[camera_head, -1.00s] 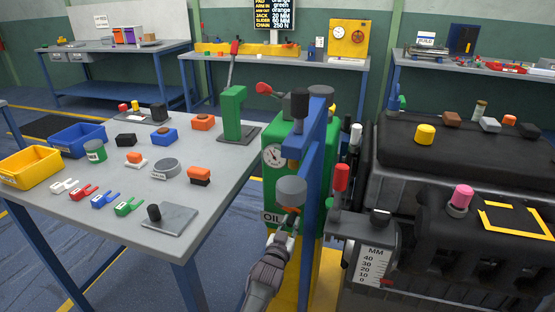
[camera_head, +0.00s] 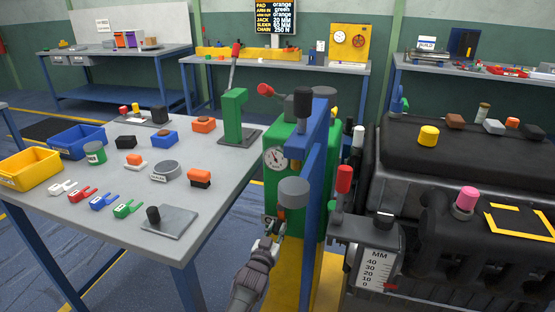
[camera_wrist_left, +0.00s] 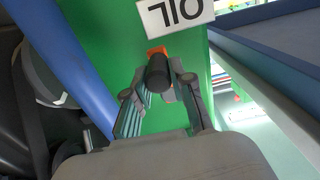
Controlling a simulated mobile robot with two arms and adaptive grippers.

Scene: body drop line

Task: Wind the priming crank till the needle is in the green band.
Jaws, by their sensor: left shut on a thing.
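The green oil pump housing (camera_head: 308,222) stands between the table and the engine block. Its round white gauge (camera_head: 274,158) faces me; the needle seems to point up and left, but its band is too small to read. My left gripper (camera_head: 270,240) is low in front of the housing. In the left wrist view, its fingers (camera_wrist_left: 160,90) are closed around the black crank knob (camera_wrist_left: 158,72), with an orange crank part (camera_wrist_left: 157,50) behind it. In the head view the crank (camera_head: 281,214) is mostly hidden. My right gripper is not in view.
The grey table (camera_head: 224,172) with small parts is to the left. The dark engine block (camera_head: 430,165) is to the right.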

